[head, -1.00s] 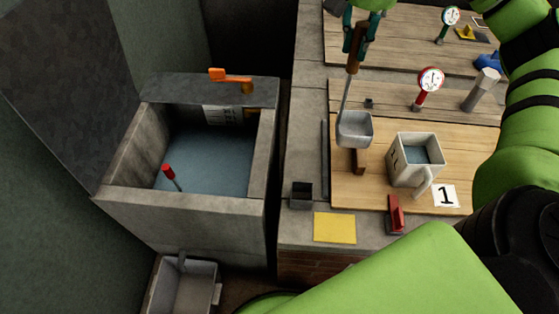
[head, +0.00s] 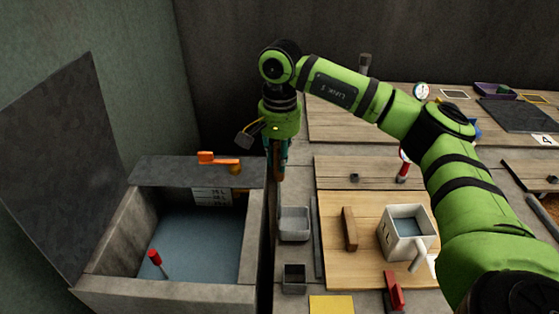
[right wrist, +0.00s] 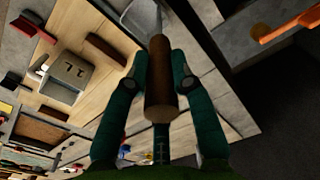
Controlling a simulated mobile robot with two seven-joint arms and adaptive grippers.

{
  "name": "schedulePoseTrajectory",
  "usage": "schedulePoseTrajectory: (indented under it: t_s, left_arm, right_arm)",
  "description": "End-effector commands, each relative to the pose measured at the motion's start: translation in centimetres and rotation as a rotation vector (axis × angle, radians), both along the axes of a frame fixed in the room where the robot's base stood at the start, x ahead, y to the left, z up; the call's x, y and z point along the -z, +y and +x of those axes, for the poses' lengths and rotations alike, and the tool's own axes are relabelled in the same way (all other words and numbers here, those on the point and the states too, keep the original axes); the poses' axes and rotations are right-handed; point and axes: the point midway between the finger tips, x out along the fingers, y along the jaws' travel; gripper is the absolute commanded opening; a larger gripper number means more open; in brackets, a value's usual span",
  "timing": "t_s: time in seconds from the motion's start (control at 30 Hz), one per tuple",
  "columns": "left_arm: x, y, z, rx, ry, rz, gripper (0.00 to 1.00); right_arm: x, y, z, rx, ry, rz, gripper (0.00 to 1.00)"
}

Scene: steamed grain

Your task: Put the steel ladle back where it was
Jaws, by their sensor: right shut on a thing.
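The steel ladle has a brown wooden handle (head: 279,165) and a grey, square-sided bowl (head: 294,223). My right gripper (head: 277,147) is shut on the handle, which hangs roughly upright. In the right wrist view, the two teal fingers (right wrist: 159,72) close on both sides of the handle (right wrist: 160,92). The bowl is low over the stone ledge, left of the wooden board; I cannot tell whether it touches the ledge. Much of the steel shaft is hard to make out. My left gripper is not in view.
An open stone tank (head: 112,268) of water stands left, with an orange lever (head: 218,159) on its back slab. A small dark box (head: 293,279) stands in front of the bowl.

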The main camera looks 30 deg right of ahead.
Motion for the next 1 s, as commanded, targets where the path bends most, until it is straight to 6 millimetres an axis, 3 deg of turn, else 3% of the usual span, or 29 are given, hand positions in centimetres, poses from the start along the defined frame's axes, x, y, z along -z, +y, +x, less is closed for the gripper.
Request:
schedulePoseTrajectory:
  t_s: [0.13, 0.53, 0.57, 0.6, 1.0]
  left_arm:
    - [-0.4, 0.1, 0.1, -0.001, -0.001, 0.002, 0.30]
    - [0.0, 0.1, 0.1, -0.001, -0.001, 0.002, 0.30]
    - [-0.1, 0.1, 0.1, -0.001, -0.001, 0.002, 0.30]
    - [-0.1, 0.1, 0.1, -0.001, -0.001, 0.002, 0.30]
    - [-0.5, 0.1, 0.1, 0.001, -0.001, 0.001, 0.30]
  right_arm:
    - [1.6, -0.1, 0.0, 0.001, -0.001, -0.001, 0.00]
    - [2.3, 0.0, 0.0, 0.000, -0.001, 0.000, 0.00]
    - [2.2, -0.1, 0.0, 0.000, -0.001, 0.000, 0.32]
    - [2.2, -0.1, 0.0, 0.000, -0.001, 0.000, 0.48]
    - [1.6, -0.1, 0.0, 0.001, -0.002, -0.001, 0.48]
